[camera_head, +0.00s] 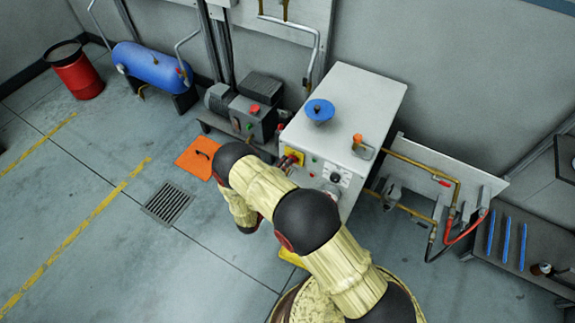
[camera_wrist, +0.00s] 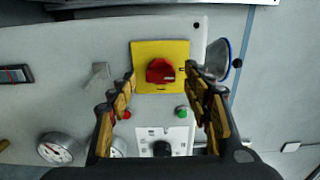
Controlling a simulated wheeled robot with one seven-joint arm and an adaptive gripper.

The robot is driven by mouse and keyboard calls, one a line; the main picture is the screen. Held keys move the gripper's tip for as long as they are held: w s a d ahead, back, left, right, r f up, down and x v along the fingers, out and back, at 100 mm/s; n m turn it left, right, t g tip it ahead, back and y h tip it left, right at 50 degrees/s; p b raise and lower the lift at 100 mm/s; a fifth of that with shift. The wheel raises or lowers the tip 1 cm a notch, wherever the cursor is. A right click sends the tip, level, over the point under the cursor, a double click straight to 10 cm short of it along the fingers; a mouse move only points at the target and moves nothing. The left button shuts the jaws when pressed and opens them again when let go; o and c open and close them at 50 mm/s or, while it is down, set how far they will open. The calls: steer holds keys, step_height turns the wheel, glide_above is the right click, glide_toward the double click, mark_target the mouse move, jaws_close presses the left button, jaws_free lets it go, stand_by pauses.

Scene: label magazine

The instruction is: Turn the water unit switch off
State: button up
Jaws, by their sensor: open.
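A red rotary switch (camera_wrist: 160,71) sits on a square yellow plate (camera_wrist: 144,84) on the front of a light grey cabinet (camera_wrist: 60,105). In the head view the yellow plate (camera_head: 297,153) shows at the cabinet's upper left front, partly behind my arm. My gripper (camera_wrist: 161,73) is open and empty. Its fingers stand left and right of the red switch in the wrist view, with visible gaps; I cannot tell how far in front they are.
Below the yellow plate are a red button (camera_wrist: 126,115), a green button (camera_wrist: 181,112) and a black knob (camera_wrist: 161,149) on a white plate. A gauge (camera_wrist: 57,149) is at lower left. Pipes (camera_head: 410,165) run right; floor at left is mostly clear.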

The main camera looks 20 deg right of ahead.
steer(key=v, duration=1)
steer(key=shift+w, duration=0.1)
